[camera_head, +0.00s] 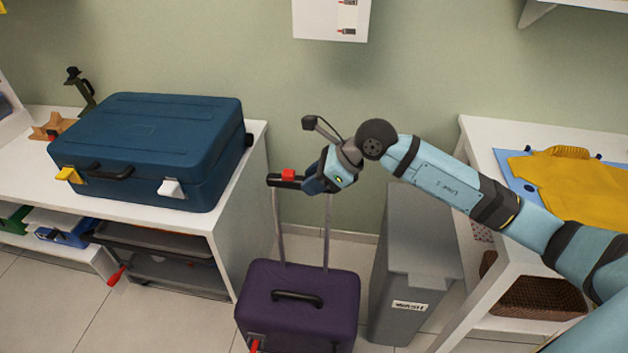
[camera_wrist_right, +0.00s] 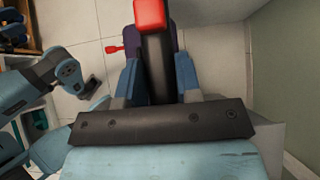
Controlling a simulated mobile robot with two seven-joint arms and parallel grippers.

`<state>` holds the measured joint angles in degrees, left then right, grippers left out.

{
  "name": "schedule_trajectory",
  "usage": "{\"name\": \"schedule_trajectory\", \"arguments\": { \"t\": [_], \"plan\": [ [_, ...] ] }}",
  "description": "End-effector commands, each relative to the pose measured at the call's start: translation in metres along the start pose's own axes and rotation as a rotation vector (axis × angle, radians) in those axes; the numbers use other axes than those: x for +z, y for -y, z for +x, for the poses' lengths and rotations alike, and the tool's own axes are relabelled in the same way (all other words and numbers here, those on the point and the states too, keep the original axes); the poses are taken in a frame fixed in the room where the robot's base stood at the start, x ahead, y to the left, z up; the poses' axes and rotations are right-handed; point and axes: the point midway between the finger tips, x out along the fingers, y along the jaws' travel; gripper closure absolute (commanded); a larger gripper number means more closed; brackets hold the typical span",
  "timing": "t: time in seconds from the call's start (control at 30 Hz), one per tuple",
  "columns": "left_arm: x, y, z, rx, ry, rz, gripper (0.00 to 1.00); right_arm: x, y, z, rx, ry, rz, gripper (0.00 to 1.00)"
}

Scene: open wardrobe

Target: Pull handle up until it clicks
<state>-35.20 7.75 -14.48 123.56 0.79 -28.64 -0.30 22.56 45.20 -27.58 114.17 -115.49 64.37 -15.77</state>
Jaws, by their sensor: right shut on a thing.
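The purple trolley suitcase (camera_head: 300,298) stands upright on the floor between the two white tables. Its two grey rods are drawn out and carry a black pull handle with a red button (camera_head: 289,174) on top. My right gripper (camera_head: 322,180) is shut on the right part of the black handle, well above the case. In the right wrist view the black handle (camera_wrist_right: 157,70) runs between the blue fingers, with the red button (camera_wrist_right: 150,14) beyond them. My left gripper is not in the head view; a blue arm part shows at the left of the right wrist view, its jaw state unclear.
A blue suitcase (camera_head: 152,148) lies on the left white table (camera_head: 120,208). A grey waste bin (camera_head: 415,270) stands close to the right of the purple case. A yellow garment (camera_head: 575,188) lies on the right table. The green wall is behind.

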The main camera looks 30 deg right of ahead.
Motion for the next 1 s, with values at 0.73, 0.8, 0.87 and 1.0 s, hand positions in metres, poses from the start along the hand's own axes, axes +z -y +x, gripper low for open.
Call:
{"name": "schedule_trajectory", "arguments": {
  "t": [0.73, 0.8, 0.87, 1.0],
  "plan": [
    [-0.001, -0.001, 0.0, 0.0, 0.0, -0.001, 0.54, 0.005, 0.002, -0.013, -0.007, 0.009, -0.004, 0.43],
    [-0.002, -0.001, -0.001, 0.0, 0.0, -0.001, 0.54, 0.004, 0.003, -0.023, -0.008, 0.008, -0.004, 0.43],
    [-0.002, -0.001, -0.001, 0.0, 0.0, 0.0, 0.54, 0.005, 0.002, -0.035, -0.009, 0.008, -0.006, 0.43],
    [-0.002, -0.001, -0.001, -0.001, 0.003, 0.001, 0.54, 0.004, 0.002, -0.067, -0.011, 0.006, -0.006, 0.43]
  ]
}}
